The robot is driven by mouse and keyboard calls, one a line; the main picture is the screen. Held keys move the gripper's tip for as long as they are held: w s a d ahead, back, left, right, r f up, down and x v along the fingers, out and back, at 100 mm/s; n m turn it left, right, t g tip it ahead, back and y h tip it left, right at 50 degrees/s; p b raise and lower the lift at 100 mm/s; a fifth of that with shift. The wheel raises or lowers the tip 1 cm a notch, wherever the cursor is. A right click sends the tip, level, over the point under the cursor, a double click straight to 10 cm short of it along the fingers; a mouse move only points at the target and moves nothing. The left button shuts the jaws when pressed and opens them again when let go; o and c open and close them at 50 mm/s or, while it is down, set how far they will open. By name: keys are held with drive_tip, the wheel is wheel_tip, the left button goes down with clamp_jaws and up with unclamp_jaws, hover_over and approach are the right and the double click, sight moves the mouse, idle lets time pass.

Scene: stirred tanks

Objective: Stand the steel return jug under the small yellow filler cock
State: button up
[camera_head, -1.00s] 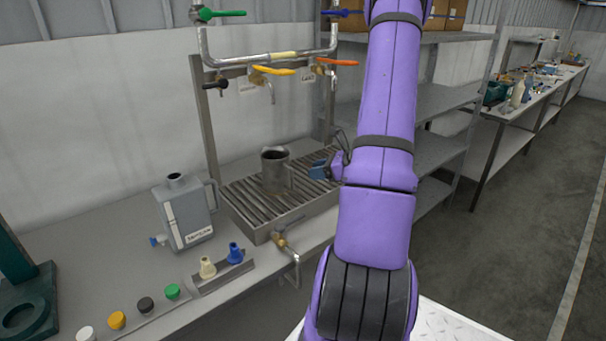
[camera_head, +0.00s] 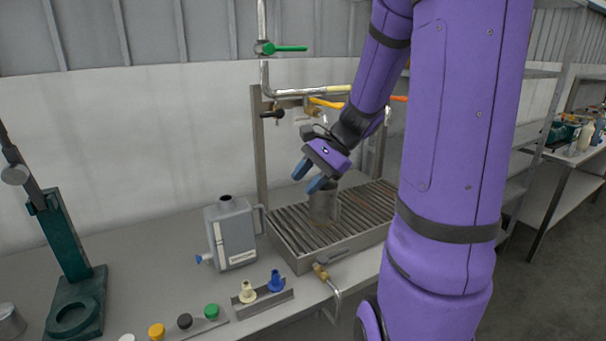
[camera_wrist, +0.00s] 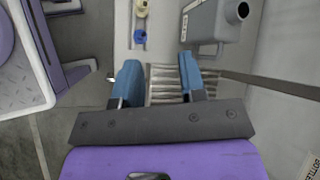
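The steel jug (camera_head: 324,206) stands upright on the slatted drip tray (camera_head: 290,258), with its upper part partly behind my gripper. The yellow-handled cock (camera_head: 326,103) is on the pipe rack above and behind the tray. The jug appears below it, but I cannot tell whether it is exactly under the spout. My gripper (camera_head: 306,178) hangs just above and left of the jug's rim in the head view. Its blue fingers are apart. The wrist view shows tray slats between the open fingers (camera_wrist: 160,82) and nothing held; the jug does not show there.
A grey can (camera_head: 232,235) stands left of the tray. A cream and a blue nozzle (camera_head: 276,282) and several coloured caps line the bench front. A brass drain cock (camera_head: 321,272) juts from the tray front. A green stand (camera_head: 75,290) is at left. An orange-handled cock (camera_head: 398,98) is right.

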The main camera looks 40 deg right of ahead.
drive_tip(key=s+a+r+n+t+h, duration=0.1)
drive_tip(key=s+a+r+n+h, duration=0.6)
drive_tip(key=s+a+r+n, duration=0.3)
drive_tip(key=shift+s+a+r+n, duration=0.15)
drive_tip(key=shift+s+a+n, duration=1.85)
drive_tip(key=shift+n, duration=1.2)
drive_tip(key=shift+w, duration=0.15)
